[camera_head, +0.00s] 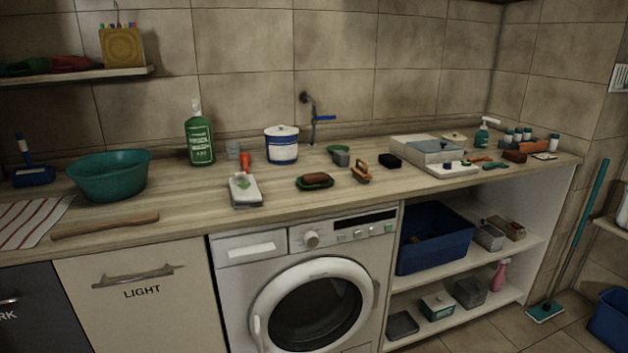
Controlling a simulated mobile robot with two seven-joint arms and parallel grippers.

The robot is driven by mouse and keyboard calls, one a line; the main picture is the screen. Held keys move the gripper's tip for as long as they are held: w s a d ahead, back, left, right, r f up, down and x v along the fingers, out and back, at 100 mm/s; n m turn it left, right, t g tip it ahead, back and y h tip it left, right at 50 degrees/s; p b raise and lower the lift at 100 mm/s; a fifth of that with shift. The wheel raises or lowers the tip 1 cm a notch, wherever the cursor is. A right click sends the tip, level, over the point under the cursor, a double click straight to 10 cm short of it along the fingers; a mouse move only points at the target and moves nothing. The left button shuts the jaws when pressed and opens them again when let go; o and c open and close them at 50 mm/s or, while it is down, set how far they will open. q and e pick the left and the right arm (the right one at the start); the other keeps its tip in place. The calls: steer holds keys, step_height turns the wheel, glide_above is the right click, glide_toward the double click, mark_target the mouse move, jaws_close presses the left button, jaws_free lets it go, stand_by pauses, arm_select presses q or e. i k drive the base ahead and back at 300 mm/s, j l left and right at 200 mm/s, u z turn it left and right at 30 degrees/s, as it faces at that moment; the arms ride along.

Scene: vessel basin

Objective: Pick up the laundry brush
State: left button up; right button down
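A small wooden brush-like item (361,170) with a raised handle stands on the countertop, right of centre; it looks most like the laundry brush, though its bristles are too small to make out. A brown oval block (317,178) lies in a green dish just left of it; I cannot tell if it is soap or a brush. Neither of my grippers shows in the head view.
The wooden countertop (285,210) has free room along its front edge. A white tub (282,146), black block (390,160) and grey basin (432,150) stand around the brush-like item. A teal bowl (110,178) is at left. A washing machine (268,275) stands below.

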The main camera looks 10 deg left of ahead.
mark_target(361, 174)
steer(key=i+l, duration=0.35)
steer(key=i+l+u, duration=0.15)
steer(key=i+l, duration=0.5)
steer(key=l, duration=0.25)
steer(key=i+l+u, duration=0.1)
steer(key=i+l, duration=0.2)
steer(key=l, duration=0.1)
